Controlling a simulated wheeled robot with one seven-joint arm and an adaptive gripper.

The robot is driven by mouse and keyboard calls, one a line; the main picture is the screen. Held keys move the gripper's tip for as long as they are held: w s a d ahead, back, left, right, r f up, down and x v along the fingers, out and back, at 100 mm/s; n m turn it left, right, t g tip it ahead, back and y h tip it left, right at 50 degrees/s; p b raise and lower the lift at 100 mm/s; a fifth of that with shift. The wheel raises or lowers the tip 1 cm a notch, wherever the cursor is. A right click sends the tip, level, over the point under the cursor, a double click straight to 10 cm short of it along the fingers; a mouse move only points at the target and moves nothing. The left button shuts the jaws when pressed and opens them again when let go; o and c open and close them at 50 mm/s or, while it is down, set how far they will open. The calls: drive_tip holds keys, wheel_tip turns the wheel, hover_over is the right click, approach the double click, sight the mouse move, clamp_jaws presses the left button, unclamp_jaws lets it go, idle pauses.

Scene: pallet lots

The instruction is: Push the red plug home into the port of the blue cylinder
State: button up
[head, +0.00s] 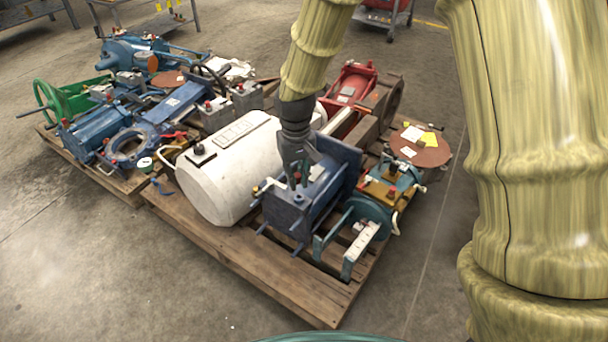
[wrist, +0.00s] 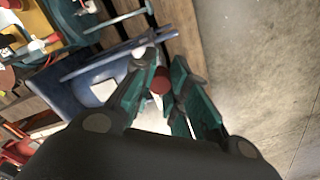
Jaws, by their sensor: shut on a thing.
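The blue cylinder (head: 318,197) lies at the front of the near pallet, with a square end plate and tie rods. Its blue body shows in the wrist view (wrist: 72,92), at the left. My gripper (head: 297,172) reaches down from above onto the cylinder's near end. In the wrist view my gripper (wrist: 161,75) has its green-edged fingers closed around the red plug (wrist: 160,81). Only a small bit of the plug (head: 298,177) shows in the head view. The port is hidden by the plug and fingers, and I cannot tell how deep the plug sits.
A white tank (head: 225,165) lies left of the cylinder. A teal machine (head: 370,215) stands close on the right, and a red machine (head: 350,95) lies behind. The wooden pallet (head: 255,262) has bare boards in front. A second loaded pallet is at left; concrete floor surrounds both.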

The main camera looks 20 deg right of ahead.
sight(299, 199)
drive_tip(key=w+f+n+p, duration=0.1)
drive_tip(key=n+p, duration=0.2)
drive_tip(key=n, duration=0.3)
drive_tip(key=w+d+f+n+p, duration=0.1)
drive_tip(key=n+p, duration=0.2)
drive_tip(key=n, duration=0.3)
drive_tip(key=w+f+n+p, duration=0.1)
drive_tip(key=f+n+p, duration=0.1)
drive_tip(key=n, duration=0.4)
drive_tip(key=shift+w+d+f+n+p, duration=0.1)
drive_tip(key=shift+w+d+n+p, duration=0.25)
drive_tip(key=shift+p, duration=0.35)
drive_tip(key=shift+a+f, duration=0.1)
drive_tip(key=shift+w+f+b, duration=0.1)
drive_tip(key=shift+f+b, duration=2.6)
drive_tip(key=shift+f, duration=0.1)
drive_tip(key=shift+p, duration=1.5)
drive_tip(key=shift+s+f, duration=0.2)
drive_tip(key=shift+f, duration=0.55)
idle(0.3)
